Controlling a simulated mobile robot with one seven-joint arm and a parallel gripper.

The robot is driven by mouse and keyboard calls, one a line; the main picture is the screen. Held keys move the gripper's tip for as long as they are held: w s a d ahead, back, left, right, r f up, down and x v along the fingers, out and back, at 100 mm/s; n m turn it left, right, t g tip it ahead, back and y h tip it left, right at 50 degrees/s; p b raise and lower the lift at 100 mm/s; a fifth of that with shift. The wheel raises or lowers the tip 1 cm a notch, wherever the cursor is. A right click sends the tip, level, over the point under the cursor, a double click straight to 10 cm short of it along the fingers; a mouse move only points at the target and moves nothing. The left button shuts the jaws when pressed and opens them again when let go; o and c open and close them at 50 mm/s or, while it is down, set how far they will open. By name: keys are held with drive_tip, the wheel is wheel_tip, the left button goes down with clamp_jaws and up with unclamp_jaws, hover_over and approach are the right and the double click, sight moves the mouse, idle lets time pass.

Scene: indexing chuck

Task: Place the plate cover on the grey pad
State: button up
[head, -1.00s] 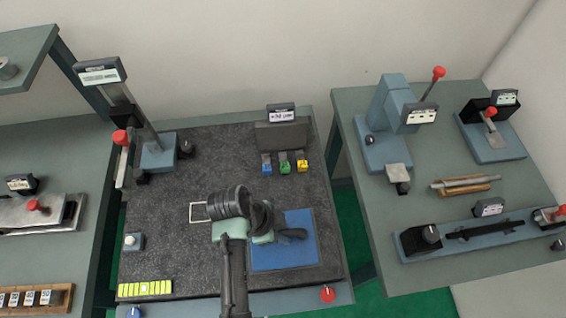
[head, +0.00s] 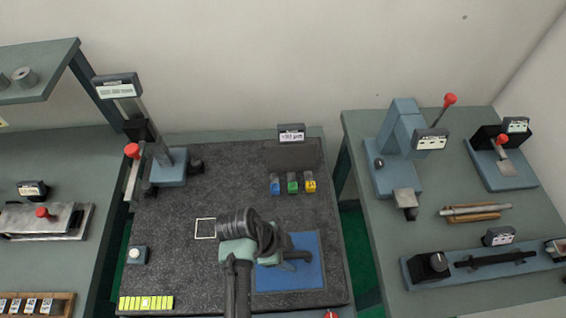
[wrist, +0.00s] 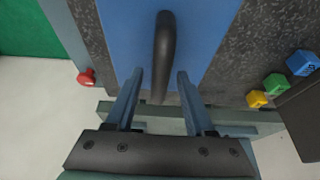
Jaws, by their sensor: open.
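The plate cover appears as a flat blue panel (head: 309,279) with a dark bar handle (head: 298,256). It lies on the right front part of a speckled dark slab. In the wrist view the blue panel (wrist: 205,25) fills the top middle, with its handle (wrist: 164,50) running lengthwise. My gripper (wrist: 160,75) is open, and the near end of the handle shows between its two fingers. Whether the fingers reach down around it, I cannot tell. In the head view my gripper's hand is beside and partly over the panel. I cannot pick out a separate grey pad for sure.
The speckled slab (head: 180,265) has a white square outline (head: 205,228) left of my arm. Blue, green and yellow blocks (head: 293,187) stand behind the panel. A column stand (head: 168,168) is at the back left. Another bench (head: 450,175) with fixtures is to the right.

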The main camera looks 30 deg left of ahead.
drive_tip(key=v, duration=1.2)
drive_tip(key=w+a+r+n+t+y, duration=0.2)
drive_tip(key=w+r+t+y, duration=0.15)
drive_tip(key=w+r, duration=0.55)
drive_tip(key=w+d+r+n+t+y, duration=0.15)
drive_tip(key=w+r+t, duration=0.35)
drive_tip(key=r, duration=0.6)
drive_tip(key=w+d+r+n+t, duration=0.2)
drive_tip(key=w+d+r+t, duration=0.15)
drive_tip(key=w+r, duration=0.45)
drive_tip(key=s+d+r+n+t, duration=0.1)
drive_tip(key=s+d+r+t, duration=0.15)
drive_tip(key=r, duration=0.65)
drive_tip(key=s+d+r+n+t, duration=0.1)
drive_tip(key=d+r+t, duration=0.2)
drive_tip(key=r, duration=0.5)
drive_tip(key=s+d+r+n+t, duration=0.2)
drive_tip(key=s+r, duration=0.3)
drive_tip(key=r, duration=0.3)
drive_tip(key=s+d+r+n+t+h, duration=0.1)
drive_tip(key=s+d+r+t, duration=0.3)
drive_tip(key=r, duration=0.5)
drive_tip(key=shift+s+d+n+t, duration=0.2)
drive_tip(key=shift+s+n+t, duration=0.15)
drive_tip(key=shift+s+t, duration=0.45)
